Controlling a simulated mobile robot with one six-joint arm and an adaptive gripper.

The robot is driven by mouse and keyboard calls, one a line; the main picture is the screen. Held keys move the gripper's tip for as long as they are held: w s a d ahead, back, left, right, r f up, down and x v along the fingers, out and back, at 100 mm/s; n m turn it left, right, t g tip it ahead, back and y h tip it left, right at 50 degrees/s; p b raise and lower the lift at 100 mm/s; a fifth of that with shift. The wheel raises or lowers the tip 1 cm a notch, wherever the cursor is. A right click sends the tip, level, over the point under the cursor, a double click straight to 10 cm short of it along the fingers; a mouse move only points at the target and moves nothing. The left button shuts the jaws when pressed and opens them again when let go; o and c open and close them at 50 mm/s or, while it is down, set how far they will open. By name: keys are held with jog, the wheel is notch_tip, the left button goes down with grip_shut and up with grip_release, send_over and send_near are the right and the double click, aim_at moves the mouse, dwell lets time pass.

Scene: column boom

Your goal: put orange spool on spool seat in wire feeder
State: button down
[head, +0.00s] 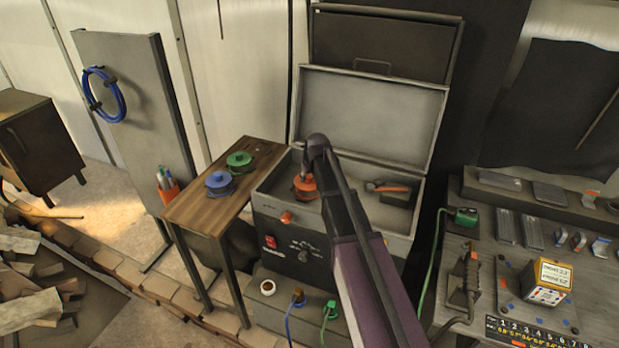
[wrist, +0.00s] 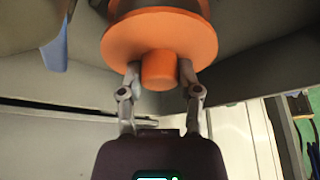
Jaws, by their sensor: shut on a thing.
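The orange spool (head: 305,188) is inside the open box of the wire feeder (head: 283,215), at the left part of its bay. In the wrist view, its wide orange flange (wrist: 160,35) and short round knob (wrist: 158,72) face my gripper (wrist: 160,75). My gripper's two fingers are shut on the knob, one on each side. In the head view my arm comes down over the feeder and its end hides the fingers. The spool seat is hidden, so I cannot tell whether the spool touches it.
The feeder's raised lid (head: 370,115) stands behind the bay. An orange-and-dark tool (head: 388,187) lies in the bay's right part. A wooden side table (head: 222,190) at left holds a blue spool (head: 219,183) and a green spool (head: 239,161). A cluttered workbench (head: 540,265) is at right.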

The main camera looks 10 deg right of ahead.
jog(key=shift+f, duration=0.1)
jog(key=shift+c, duration=1.5)
grip_release()
jog(key=p+v, duration=1.1)
jog(key=v, duration=0.1)
jog(key=s+f+m+g, duration=0.1)
jog(key=s+g, duration=0.3)
jog(key=s, duration=2.1)
jog(key=shift+s+a+m+g+h, duration=0.2)
jog(key=shift+m+g+h, duration=0.15)
jog(key=shift+m, duration=0.25)
